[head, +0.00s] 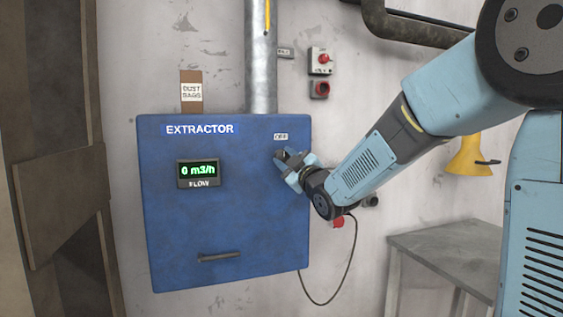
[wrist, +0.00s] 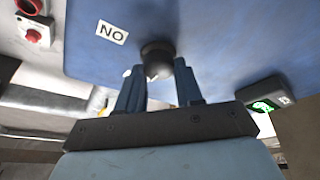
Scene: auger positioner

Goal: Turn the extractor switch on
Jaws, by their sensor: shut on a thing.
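The blue extractor cabinet (head: 225,225) hangs on the wall, with an EXTRACTOR label (head: 200,129) across its top. The switch is a dark round knob (wrist: 157,52) on the cabinet's upper right front; in the head view my gripper mostly hides it. My gripper (head: 285,160) is at the knob, and its two fingers (wrist: 160,70) are shut on the knob's sides in the wrist view. A small white label (head: 281,136) sits above the knob; the wrist view seems upside down and shows its letters as NO (wrist: 112,32). The flow display (head: 198,172) reads 0 m3/h.
A handle (head: 219,257) sticks out low on the cabinet. Red wall switches (head: 320,61) are up to the right. A grey table (head: 460,242) stands at the lower right. A black cable (head: 345,280) hangs beside the cabinet, and a metal duct (head: 260,70) rises above it.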

